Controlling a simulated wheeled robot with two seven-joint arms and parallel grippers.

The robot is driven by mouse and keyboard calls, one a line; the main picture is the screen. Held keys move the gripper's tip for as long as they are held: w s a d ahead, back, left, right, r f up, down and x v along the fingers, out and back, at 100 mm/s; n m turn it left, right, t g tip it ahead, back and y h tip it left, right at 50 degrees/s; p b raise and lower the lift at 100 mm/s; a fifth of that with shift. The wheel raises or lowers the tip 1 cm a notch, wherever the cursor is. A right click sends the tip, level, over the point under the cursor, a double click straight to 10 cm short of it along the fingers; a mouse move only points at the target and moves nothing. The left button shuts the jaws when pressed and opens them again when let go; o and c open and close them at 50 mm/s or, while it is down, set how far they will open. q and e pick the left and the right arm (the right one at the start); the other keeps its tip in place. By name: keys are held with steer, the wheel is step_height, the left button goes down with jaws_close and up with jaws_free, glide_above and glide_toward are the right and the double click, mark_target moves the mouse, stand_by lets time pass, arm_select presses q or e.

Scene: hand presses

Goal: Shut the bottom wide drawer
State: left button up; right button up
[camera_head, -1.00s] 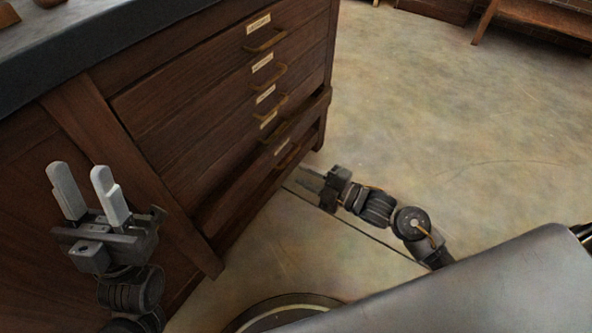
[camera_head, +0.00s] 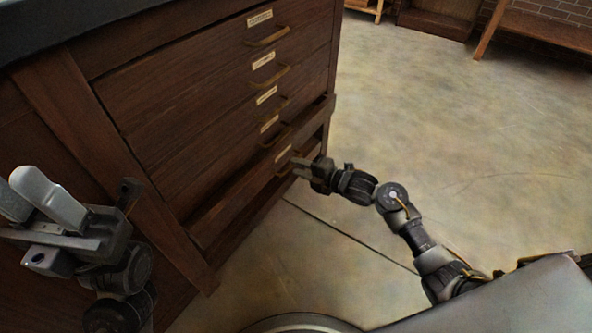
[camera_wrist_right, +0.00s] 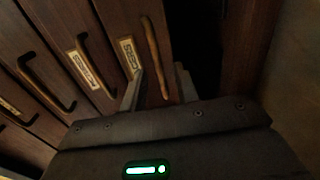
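The wooden cabinet holds a stack of wide drawers with labels and bar handles. The bottom wide drawer (camera_head: 232,215) is the lowest one in the head view and stands out from the cabinet, with a dark gap above its front. In the right wrist view, its handle (camera_wrist_right: 153,55) lies between the fingers of my right gripper (camera_wrist_right: 160,88), one finger on each side. The right gripper (camera_head: 301,168) is open at the drawer front; I cannot tell whether it touches. My left gripper (camera_head: 30,200) is open and empty, left of the drawers.
The cabinet's grey top (camera_head: 90,18) edges the upper left. Closed drawers with labels (camera_head: 263,60) sit above. Clear concrete floor (camera_head: 430,130) lies to the right. A wooden bench (camera_head: 530,30) stands far off at the back right.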

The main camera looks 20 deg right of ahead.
steer(key=shift+x, duration=0.85)
steer(key=shift+c, duration=0.2)
jaws_close()
